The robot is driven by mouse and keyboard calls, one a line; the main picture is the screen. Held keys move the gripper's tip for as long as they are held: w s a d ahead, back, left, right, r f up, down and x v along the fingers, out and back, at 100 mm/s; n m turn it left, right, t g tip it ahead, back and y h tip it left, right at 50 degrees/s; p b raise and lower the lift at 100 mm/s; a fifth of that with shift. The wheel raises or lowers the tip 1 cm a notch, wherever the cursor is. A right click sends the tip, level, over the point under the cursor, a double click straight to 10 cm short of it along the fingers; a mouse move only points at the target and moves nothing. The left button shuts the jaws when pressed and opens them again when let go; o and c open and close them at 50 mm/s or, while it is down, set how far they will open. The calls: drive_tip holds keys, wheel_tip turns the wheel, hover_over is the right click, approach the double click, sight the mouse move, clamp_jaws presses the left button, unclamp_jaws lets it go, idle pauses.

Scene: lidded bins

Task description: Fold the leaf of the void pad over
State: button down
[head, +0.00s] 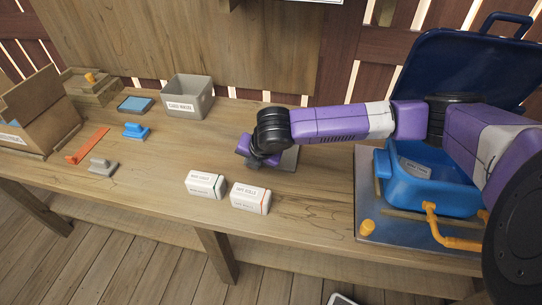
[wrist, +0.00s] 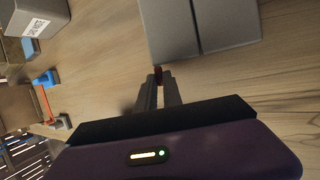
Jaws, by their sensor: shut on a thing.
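The void pad (head: 288,160) is a flat grey piece on the table, mostly hidden behind my gripper in the head view. In the wrist view the pad (wrist: 230,22) shows two grey panels with a dark seam between them. The panel on the left there, which looks like the leaf (wrist: 172,32), has a small dark red tab (wrist: 158,72) at its near edge. My gripper (wrist: 158,80) is shut on this tab; in the head view it is low over the table (head: 262,162) at the pad's left side. The leaf's tilt is hard to tell.
Two white boxes (head: 206,184) (head: 250,198) stand in front of my gripper. A grey bin (head: 188,97) stands behind left. A blue lidded bin (head: 430,180) with orange pipework is at right. Small blue, orange and grey pieces lie at left. The table's middle left is clear.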

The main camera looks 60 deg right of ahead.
drive_tip(key=shift+r+t, duration=0.1)
drive_tip(key=shift+t, duration=0.2)
drive_tip(key=shift+s+d+t+b, duration=0.15)
drive_tip(key=shift+s+t+b, duration=0.15)
drive_tip(key=shift+b, duration=0.4)
drive_tip(key=shift+s+r+t+y+b, duration=0.15)
drive_tip(key=shift+r+t+y+b, duration=0.2)
drive_tip(key=shift+t+b, duration=0.15)
drive_tip(key=shift+s+d+m+t+b, duration=0.15)
drive_tip(key=shift+m+t+b, duration=0.15)
drive_tip(key=shift+b, duration=0.25)
drive_tip(key=shift+r, duration=0.15)
drive_tip(key=c, duration=1.5)
unclamp_jaws()
